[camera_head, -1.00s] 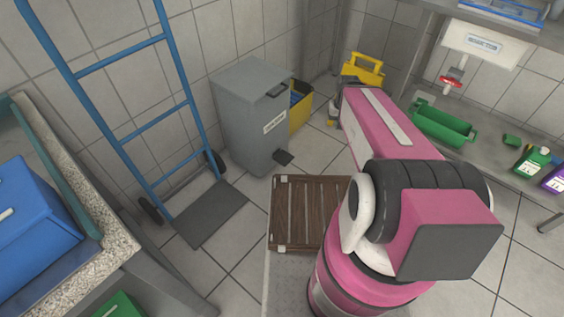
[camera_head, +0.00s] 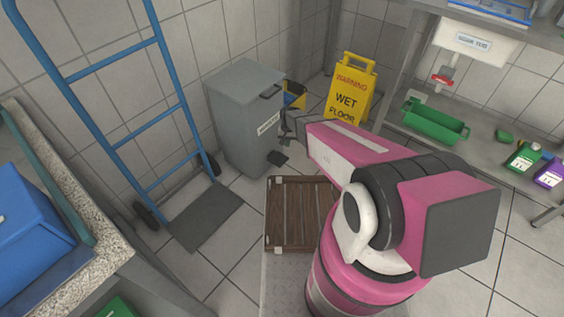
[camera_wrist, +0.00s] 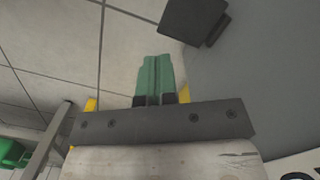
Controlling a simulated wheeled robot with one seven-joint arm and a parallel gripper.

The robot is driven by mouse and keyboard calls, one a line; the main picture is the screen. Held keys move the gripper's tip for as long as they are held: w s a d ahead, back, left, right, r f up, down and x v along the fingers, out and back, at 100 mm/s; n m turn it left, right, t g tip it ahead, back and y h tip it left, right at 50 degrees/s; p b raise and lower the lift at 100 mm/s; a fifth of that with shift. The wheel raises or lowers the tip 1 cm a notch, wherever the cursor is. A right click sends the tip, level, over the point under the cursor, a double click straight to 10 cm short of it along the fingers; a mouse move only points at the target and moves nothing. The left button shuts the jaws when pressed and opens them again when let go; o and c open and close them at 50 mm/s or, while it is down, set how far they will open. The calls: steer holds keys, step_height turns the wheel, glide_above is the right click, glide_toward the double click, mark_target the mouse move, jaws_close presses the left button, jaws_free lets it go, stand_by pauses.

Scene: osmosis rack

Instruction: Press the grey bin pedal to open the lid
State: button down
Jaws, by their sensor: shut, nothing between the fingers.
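The grey bin (camera_head: 238,130) stands against the wall in the head view, with its lid (camera_head: 245,80) down. Its dark pedal (camera_head: 277,158) sticks out low at the front, near the floor. In the wrist view the pedal (camera_wrist: 193,18) is at the top, beyond and to the right of my fingertips, with the grey bin body (camera_wrist: 265,60) on the right. My gripper (camera_wrist: 153,62) is shut and empty, its green fingers together. It appears apart from the pedal. In the head view my wrist end is beside the bin's front right, and the fingertips are hard to make out.
A yellow wet-floor sign (camera_head: 350,90) stands right of the bin, and a yellow container (camera_head: 294,94) is partly hidden behind it. A wooden slatted platform (camera_head: 298,212) lies on the floor in front. A blue hand truck (camera_head: 125,140) stands to the left.

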glide_toward(282, 160)
steer(key=shift+f, duration=0.15)
steer(key=shift+f, duration=0.1)
steer(key=shift+s+a+f, duration=0.1)
steer(key=shift+s+f, duration=0.05)
steer(key=shift+f, duration=1.5)
steer(key=shift+s+f, duration=0.2)
steer(key=shift+f, duration=1.5)
